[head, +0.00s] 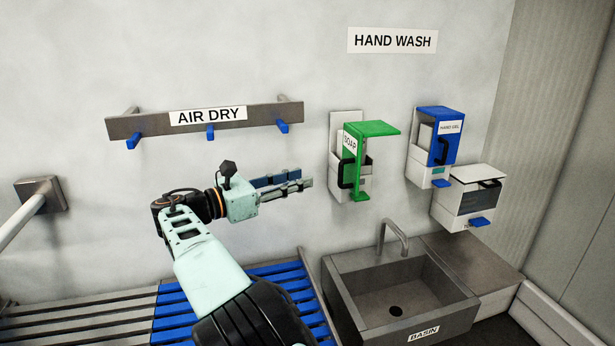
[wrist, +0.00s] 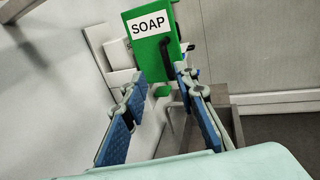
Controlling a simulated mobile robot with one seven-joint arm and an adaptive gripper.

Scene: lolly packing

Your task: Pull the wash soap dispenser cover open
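The green soap dispenser cover (head: 356,150) stands swung out from its white wall body (head: 336,126), its SOAP face turned left toward my gripper. Its top flange (head: 378,128) juts right over bare wall. A black handle (head: 345,172) is on the cover. In the wrist view the green cover (wrist: 150,62) is straight ahead, with the handle (wrist: 165,50) at its right edge. My gripper (head: 304,182) is left of the dispenser, pointing right along the wall. Its blue-padded fingers (wrist: 161,82) are spread and empty, apart from the cover.
A blue hand gel dispenser (head: 436,140) and a white towel box (head: 467,205) hang to the right. A metal basin (head: 345,295) with a tap (head: 390,228) stands below. An AIR DRY rail (head: 155,122) with blue hooks is above my arm. A blue slatted bench (head: 280,272) lies below.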

